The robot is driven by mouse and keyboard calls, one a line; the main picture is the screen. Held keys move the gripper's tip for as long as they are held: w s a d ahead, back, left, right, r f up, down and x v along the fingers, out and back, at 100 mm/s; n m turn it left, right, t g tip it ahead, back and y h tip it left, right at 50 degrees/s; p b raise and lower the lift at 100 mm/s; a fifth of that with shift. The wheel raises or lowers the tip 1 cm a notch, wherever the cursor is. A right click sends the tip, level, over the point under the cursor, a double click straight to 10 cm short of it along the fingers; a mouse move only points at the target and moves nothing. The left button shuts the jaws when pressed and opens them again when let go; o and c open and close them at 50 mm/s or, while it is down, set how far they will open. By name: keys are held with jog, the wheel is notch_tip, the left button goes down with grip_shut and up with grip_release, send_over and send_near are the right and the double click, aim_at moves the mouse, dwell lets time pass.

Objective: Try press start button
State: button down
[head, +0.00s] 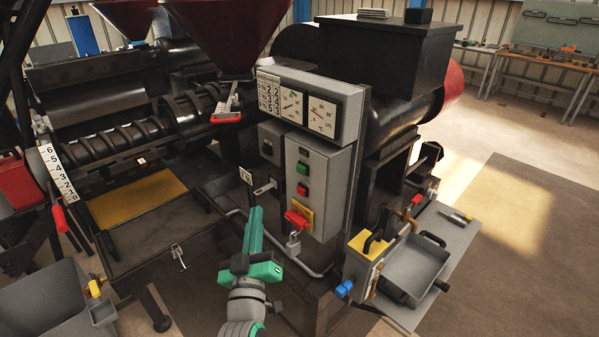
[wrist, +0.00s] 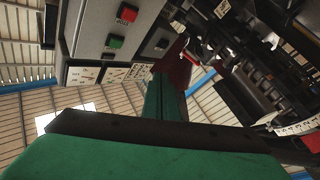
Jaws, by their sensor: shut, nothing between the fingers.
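The grey control box (head: 313,178) stands upright on the press and carries a green button (head: 303,168) with a red button (head: 302,190) below it. In the wrist view the green button (wrist: 115,41) and red button (wrist: 127,13) show at the upper left, upside down. My green gripper (head: 255,210) is shut and empty, its fingers pointing up, left of and below the buttons in the head view. The fingertips (wrist: 161,80) look apart from the box in the wrist view. Neither button is covered.
Below the buttons are a red-and-yellow rotary switch (head: 299,215) and a hanging padlock (head: 293,244). A gauge panel (head: 308,105) juts out above. A lever plate (head: 265,187) sits close to my fingers. A metal tray (head: 415,268) stands at the lower right.

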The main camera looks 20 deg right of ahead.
aim_at(301, 170)
jog(key=shift+m+h, duration=0.3)
jog(key=shift+h, duration=0.5)
jog(key=r, duration=0.1)
jog(key=w+d+r, duration=0.1)
jog(key=r, duration=0.1)
jog(key=d+r, duration=0.1)
jog(key=r, duration=0.1)
jog(key=shift+w, duration=0.15)
jog(key=shift+f, duration=0.1)
jog(key=w+d, duration=0.3)
jog(key=d, duration=0.5)
jog(key=shift+d, duration=0.15)
jog(key=shift+w, duration=0.1)
jog(key=shift+a, duration=0.2)
